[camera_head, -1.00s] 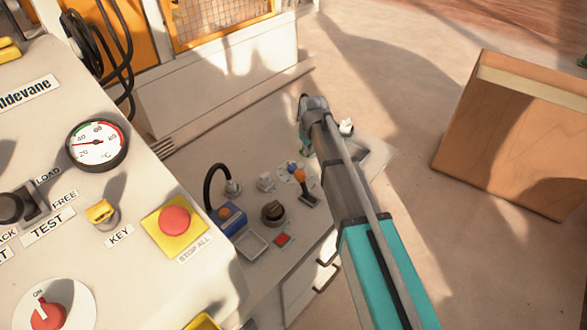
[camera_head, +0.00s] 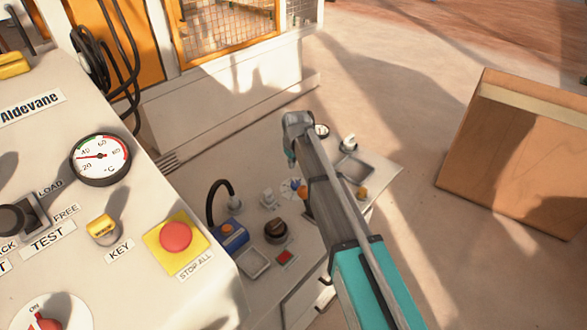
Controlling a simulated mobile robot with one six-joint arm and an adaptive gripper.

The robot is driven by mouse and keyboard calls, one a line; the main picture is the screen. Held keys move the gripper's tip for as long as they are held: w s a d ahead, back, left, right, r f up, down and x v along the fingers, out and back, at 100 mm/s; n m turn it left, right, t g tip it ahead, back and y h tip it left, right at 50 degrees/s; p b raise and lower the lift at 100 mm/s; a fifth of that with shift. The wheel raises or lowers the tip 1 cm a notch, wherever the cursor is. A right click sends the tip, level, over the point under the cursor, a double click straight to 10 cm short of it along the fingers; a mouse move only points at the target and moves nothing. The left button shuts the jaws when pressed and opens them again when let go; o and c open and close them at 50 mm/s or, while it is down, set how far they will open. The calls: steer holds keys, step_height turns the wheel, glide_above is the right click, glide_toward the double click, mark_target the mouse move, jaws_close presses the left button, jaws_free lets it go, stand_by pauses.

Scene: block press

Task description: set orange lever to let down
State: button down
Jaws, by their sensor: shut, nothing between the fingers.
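The orange lever (camera_head: 304,191) is on the lower panel, just left of my arm in the head view. My arm hides most of it, so its tilt cannot be read. My gripper (camera_head: 291,157) is above the back part of that panel, beyond the lever in the picture. It is shut and empty, and its fingers point down. I cannot tell whether it touches anything.
A blue box (camera_head: 229,236), a dark knob (camera_head: 276,230) and a red button (camera_head: 287,257) stand left of my arm. An orange knob (camera_head: 362,192) and a tray (camera_head: 353,169) are right of it. A large control cabinet (camera_head: 150,205) fills the left.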

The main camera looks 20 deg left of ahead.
mark_target(306, 202)
steer(key=shift+w+a+f+b, duration=0.55)
steer(key=shift+f+b, duration=4.05)
steer(key=shift+f, duration=0.15)
steer(key=shift+s+d+r+p, duration=0.25)
steer(key=shift+s+d, duration=0.3)
steer(key=shift+d, duration=0.3)
steer(key=shift+s+d+r+p, duration=0.25)
steer(key=shift+s+d, duration=0.3)
steer(key=shift+d, duration=0.3)
steer(key=shift+s+a, duration=0.15)
steer(key=shift+s, duration=0.1)
